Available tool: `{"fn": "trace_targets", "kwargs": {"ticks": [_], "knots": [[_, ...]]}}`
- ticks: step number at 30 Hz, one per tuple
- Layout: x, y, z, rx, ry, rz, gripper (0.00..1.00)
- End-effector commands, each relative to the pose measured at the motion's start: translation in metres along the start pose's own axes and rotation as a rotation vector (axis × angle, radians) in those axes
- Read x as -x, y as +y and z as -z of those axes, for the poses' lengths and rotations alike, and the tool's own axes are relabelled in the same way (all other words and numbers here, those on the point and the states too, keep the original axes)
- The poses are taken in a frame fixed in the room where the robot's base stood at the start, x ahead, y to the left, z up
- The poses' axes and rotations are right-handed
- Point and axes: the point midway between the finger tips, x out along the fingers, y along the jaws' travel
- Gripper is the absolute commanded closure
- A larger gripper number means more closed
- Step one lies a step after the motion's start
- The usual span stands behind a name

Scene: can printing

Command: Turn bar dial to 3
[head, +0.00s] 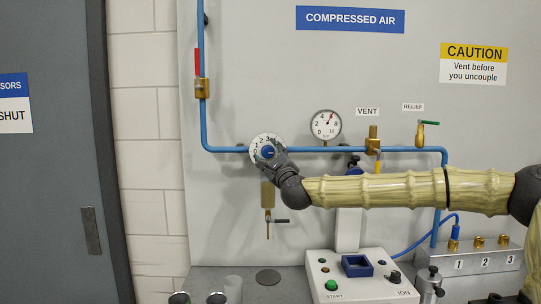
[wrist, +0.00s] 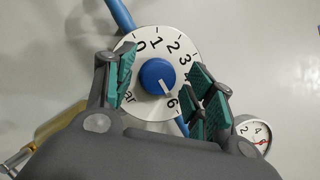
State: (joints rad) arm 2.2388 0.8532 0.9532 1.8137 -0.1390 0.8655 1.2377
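The bar dial has a round white face (wrist: 150,50) with black numbers and a blue knob (wrist: 156,76) at its centre. The knob's white pointer line points to the lower right in the wrist view, close to the 6; the 3 is at the upper right. In the head view the dial (head: 261,142) sits on the blue pipe at the left of the panel, partly covered by my gripper (head: 272,158). In the wrist view my gripper (wrist: 163,62) is open, with green-padded fingers on either side of the knob. The right finger hides part of the scale; it looks apart from the knob.
A pressure gauge (head: 326,124) with a red needle is right of the dial. A brass vent valve (head: 373,142) and relief valve (head: 420,135) stand further right. A brass drain fitting (head: 267,196) hangs below. A control box (head: 360,285) is on the bench.

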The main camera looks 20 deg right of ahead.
Motion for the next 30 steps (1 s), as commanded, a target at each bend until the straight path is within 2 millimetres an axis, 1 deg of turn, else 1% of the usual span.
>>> {"fn": "trace_targets", "kwargs": {"ticks": [1,7,8,9,12,19,23,30], "knots": [[0.0001,0.0001,-0.0001,0.000,0.000,0.000,0.53],[0.0003,0.0000,0.0001,0.000,0.000,0.000,0.90],[0.0004,0.0000,0.0001,0.000,0.000,0.000,0.91],[0.0006,-0.0044,0.0049,0.000,0.001,0.001,0.91],[0.0000,-0.0008,0.0009,0.002,0.000,-0.001,0.91],[0.0001,-0.0013,-0.0011,0.050,0.000,-0.022,0.91],[-0.0001,-0.0021,-0.0017,0.115,0.002,-0.050,0.91],[-0.0008,-0.0040,-0.0043,0.300,0.006,-0.132,0.91]]}}
